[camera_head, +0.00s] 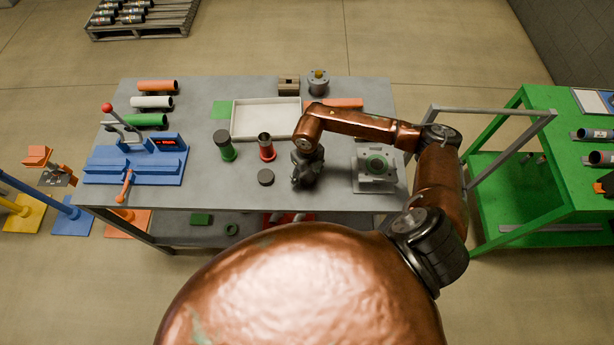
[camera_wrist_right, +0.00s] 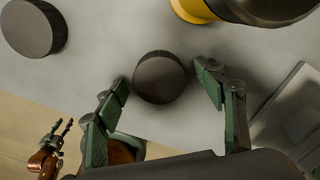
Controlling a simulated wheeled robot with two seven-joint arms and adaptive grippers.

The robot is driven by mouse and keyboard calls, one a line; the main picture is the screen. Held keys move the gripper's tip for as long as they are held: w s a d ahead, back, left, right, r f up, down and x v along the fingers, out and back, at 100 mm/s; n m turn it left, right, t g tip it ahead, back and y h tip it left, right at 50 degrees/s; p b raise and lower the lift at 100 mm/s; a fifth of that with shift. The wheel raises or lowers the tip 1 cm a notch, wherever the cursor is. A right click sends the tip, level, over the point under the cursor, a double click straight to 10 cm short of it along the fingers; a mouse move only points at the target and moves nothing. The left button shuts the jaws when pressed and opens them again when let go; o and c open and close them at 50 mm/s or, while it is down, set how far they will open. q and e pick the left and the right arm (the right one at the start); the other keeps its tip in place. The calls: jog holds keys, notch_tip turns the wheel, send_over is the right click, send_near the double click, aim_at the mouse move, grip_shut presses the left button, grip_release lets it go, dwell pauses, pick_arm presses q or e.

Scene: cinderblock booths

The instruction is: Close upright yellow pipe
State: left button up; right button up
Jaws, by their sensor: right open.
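My right gripper (camera_head: 303,180) points down over the grey table (camera_head: 210,190), open. In the right wrist view its fingers (camera_wrist_right: 162,80) stand on either side of a round dark cap (camera_wrist_right: 158,76), which seems to lie flat on the table. That cap is hidden in the head view. A second dark cap (camera_head: 265,177) lies to the left and shows in the wrist view (camera_wrist_right: 33,27). A yellow pipe (camera_wrist_right: 192,9) shows only partly at the wrist view's top, with a dark upper end. My left gripper (camera_wrist_right: 58,135) looks open, low at the wrist view's left.
A dark-topped green pipe (camera_head: 227,152) and an open red pipe (camera_head: 266,150) stand left of my right gripper. A grey fixture (camera_head: 375,182) is to its right. A white tray (camera_head: 240,121) lies behind, a blue device (camera_head: 110,165) at left.

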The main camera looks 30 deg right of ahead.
aim_at(307, 177)
pick_arm(q)
jog(key=shift+w, duration=0.15)
pick_arm(e)
jog(key=c, duration=0.3)
pick_arm(q)
jog(key=shift+w, duration=0.2)
pick_arm(e)
jog(key=c, duration=0.8)
jog(key=shift+o, duration=0.2)
jog(key=shift+r+b, duration=0.3)
jog(key=shift+r, duration=0.25)
notch_tip(307, 177, up, 2)
jog(key=shift+a+r+b, duration=0.1)
jog(key=shift+r+b, duration=0.05)
jog(key=shift+b, duration=0.25)
pick_arm(q)
jog(key=f, duration=0.1)
jog(key=f+b, duration=0.2)
jog(key=shift+s+f, duration=0.25)
jog(key=shift+f, duration=0.15)
pick_arm(e)
jog(key=s+a+r, duration=0.9)
jog(key=s, duration=0.1)
jog(key=shift+s+r, duration=0.2)
jog(key=shift+r, duration=0.1)
jog(key=shift+a, duration=0.1)
